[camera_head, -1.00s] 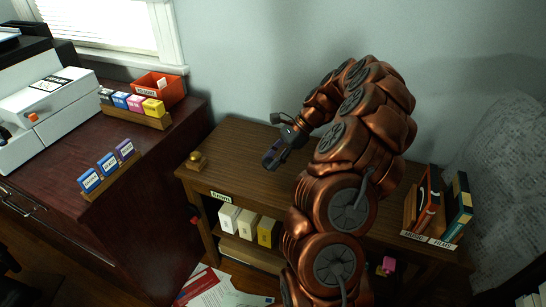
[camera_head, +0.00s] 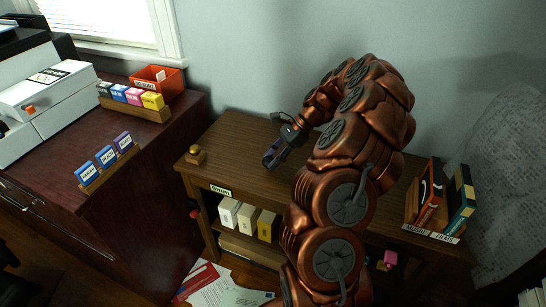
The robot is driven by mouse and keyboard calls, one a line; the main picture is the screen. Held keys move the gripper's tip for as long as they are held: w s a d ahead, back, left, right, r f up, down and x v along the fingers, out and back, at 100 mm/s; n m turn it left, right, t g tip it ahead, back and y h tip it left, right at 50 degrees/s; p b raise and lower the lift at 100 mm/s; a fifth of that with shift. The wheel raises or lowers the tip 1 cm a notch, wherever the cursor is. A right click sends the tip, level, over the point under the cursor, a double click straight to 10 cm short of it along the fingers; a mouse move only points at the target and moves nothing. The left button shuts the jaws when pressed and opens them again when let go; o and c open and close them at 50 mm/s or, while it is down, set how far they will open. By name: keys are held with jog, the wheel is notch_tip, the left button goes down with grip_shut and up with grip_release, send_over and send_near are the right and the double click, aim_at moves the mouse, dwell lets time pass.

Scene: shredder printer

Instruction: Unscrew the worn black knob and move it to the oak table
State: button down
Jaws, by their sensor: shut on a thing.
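My gripper (camera_head: 270,159) is over the left-middle part of the brown wooden table (camera_head: 237,133), its fingers pointing down and to the left. It is shut on a small dark thing at the fingertips, which fits the black knob, but its shape is mostly hidden by the dark fingers. I cannot tell whether it touches the tabletop. No other black knob stands out in view.
A small wooden block with a brass-coloured top (camera_head: 195,155) stands at the table's left end. Books in a holder (camera_head: 437,197) stand at the right end. A dark red cabinet (camera_head: 160,155) on the left bears coloured boxes, an orange bin (camera_head: 160,80) and white machines.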

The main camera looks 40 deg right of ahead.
jog(key=shift+f, duration=0.25)
jog(key=c, duration=0.7)
grip_release()
jog(key=s+d+r+p, duration=0.2)
jog(key=d+r+p, duration=0.3)
jog(key=r, duration=0.9)
jog(key=d, duration=0.3)
jog(key=shift+r, duration=0.4)
dwell(0.4)
